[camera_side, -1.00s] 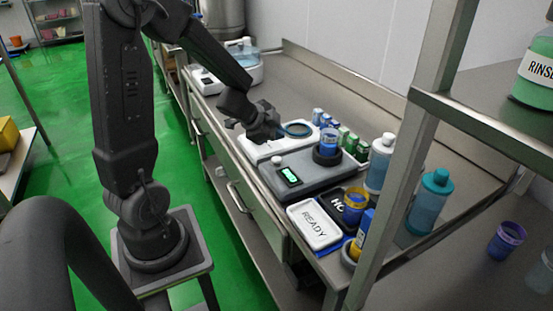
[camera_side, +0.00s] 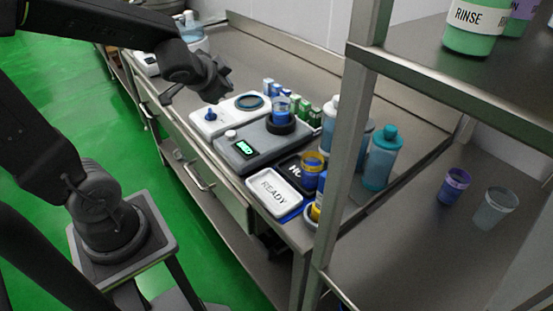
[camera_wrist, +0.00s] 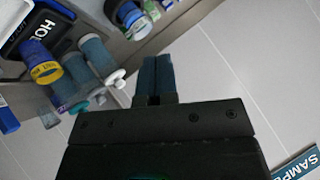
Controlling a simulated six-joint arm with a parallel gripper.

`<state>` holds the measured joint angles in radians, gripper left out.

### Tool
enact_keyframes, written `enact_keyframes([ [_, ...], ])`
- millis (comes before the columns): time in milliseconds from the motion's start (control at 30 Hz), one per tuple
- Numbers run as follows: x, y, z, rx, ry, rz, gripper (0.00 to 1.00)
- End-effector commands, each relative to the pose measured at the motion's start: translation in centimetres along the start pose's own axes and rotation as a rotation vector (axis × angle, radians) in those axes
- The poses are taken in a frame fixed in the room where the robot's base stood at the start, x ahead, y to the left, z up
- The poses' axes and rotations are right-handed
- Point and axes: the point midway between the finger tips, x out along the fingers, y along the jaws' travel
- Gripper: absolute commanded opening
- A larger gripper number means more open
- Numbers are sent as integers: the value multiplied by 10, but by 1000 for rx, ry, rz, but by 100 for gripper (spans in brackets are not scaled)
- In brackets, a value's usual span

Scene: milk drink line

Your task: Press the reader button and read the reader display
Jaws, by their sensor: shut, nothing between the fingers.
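The reader (camera_side: 268,150) is a grey box on the steel counter. Its small display (camera_side: 244,146) is lit green, but its characters are too small to read for certain. A round white button (camera_side: 230,134) sits at the reader's left end, uncovered. A clear cup with blue contents (camera_side: 281,108) stands in a dark ring on the reader. My gripper (camera_side: 226,75) is in the air above and behind the reader, apart from it.
A white unit with a blue knob (camera_side: 210,114) stands left of the reader. A white READY tray (camera_side: 273,193) and a dark tray with a yellow-banded cup (camera_side: 312,165) are in front. Several small boxes stand behind. Bottles (camera_side: 381,160) and a shelf post (camera_side: 350,150) are at right.

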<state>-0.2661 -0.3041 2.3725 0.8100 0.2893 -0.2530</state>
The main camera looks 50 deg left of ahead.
Motion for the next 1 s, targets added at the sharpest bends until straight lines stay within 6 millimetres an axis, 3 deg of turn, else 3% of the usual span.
enact_keyframes([
  [33, -23, 11, 0, -55, -22, 18, 0],
  [200, -87, 54, 14, -206, -140, 184, 0],
  [400, -140, 94, 28, -266, -221, 396, 0],
  [567, -154, 104, 32, -274, -243, 457, 0],
  [1000, -153, 103, 31, -277, -244, 456, 0],
])
